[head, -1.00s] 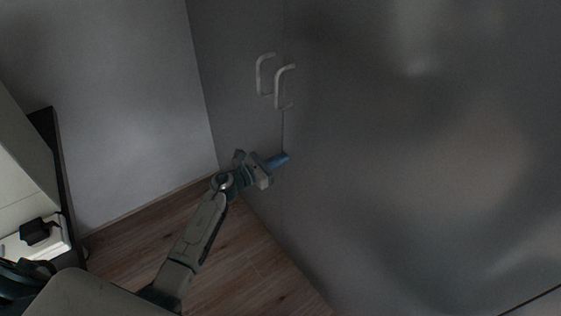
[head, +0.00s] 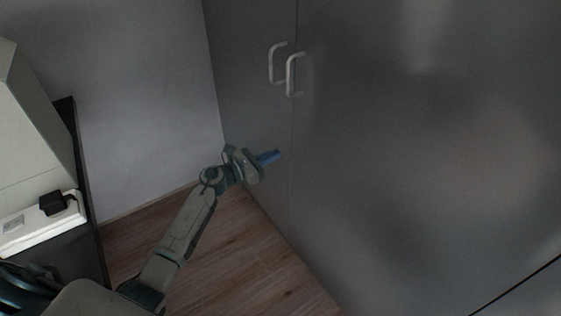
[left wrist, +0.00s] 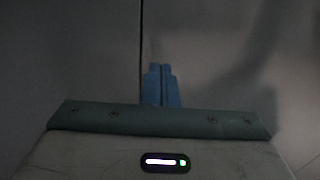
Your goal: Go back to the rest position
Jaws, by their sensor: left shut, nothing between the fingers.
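My left gripper (head: 270,157) has blue fingers that are shut with nothing between them. It is stretched out in front of a grey double-door cabinet (head: 400,170), below the two door handles and apart from them. In the left wrist view the shut blue fingers (left wrist: 161,86) point at the cabinet front, beside the seam between its doors. I cannot tell how small the gap to the door is. My right gripper is not in view.
Two pale handles (head: 287,70) stick out from the cabinet doors, which look shut. A white power strip (head: 42,223) with a black plug (head: 54,202) lies on a dark surface at the left. Bare wooden floor (head: 230,260) lies under my left arm.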

